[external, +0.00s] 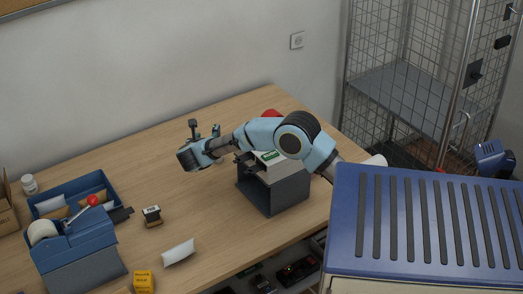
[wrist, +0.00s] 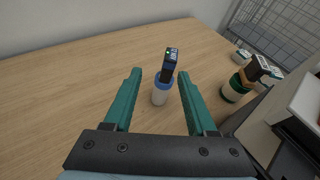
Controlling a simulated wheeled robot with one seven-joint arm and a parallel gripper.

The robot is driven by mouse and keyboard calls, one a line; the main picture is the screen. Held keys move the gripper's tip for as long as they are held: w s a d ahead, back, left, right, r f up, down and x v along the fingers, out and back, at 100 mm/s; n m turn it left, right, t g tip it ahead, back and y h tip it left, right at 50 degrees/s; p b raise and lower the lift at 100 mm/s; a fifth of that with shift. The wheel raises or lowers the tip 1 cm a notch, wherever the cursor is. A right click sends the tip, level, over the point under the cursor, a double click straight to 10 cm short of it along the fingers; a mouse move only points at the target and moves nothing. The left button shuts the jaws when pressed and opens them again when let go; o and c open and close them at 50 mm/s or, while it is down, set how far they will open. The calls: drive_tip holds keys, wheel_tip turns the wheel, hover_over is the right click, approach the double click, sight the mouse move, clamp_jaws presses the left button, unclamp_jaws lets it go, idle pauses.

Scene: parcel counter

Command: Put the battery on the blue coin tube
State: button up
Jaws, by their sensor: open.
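The blue coin tube (wrist: 161,95), pale with a blue top, stands upright on the table in the wrist view. The battery (wrist: 170,65), a dark block with a small green mark, appears to rest upright on the tube's blue top, leaning slightly. My gripper (wrist: 161,82) is open, with one teal finger on each side of the tube and visible gaps to both. In the external view my gripper (external: 204,131) is low over the far part of the table. The tube and battery cannot be told apart clearly there.
A green-banded tube (wrist: 232,91) stands to the right, with a dark block (wrist: 257,69) at its top and other small containers behind. A blue tape dispenser (external: 80,240) is at left. The wood left of my gripper is clear.

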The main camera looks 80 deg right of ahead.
drive_tip(key=w+a+r+n+t+y, duration=0.2)
drive_tip(key=a+r+n+t, duration=0.15)
drive_tip(key=a+n, duration=0.4)
drive_tip(key=w+a+r+n+t+y, duration=0.2)
drive_tip(key=a+n+t, duration=0.3)
drive_tip(key=n, duration=0.5)
drive_tip(key=s+a+f+n+y, duration=0.3)
drive_tip(key=s+a+n+y, duration=0.25)
drive_tip(key=a+n, duration=0.65)
drive_tip(key=s+a+f+n+g+y, duration=0.1)
drive_tip(key=s+a+f+n+g, duration=0.1)
drive_tip(key=s+n, duration=0.5)
drive_tip(key=s+a+f+n+g+y, duration=0.1)
drive_tip(key=s+a+f+n+g, duration=0.2)
drive_tip(key=s+n, duration=0.4)
drive_tip(key=s+a+f+n+g+y, duration=0.2)
drive_tip(key=s+a+f+n, duration=0.3)
drive_tip(key=s, duration=1.4)
drive_tip(key=shift+s+a+n+g, duration=0.15)
drive_tip(key=shift+s+n+g, duration=0.3)
drive_tip(key=shift+n, duration=0.7)
drive_tip(key=shift+w, duration=0.15)
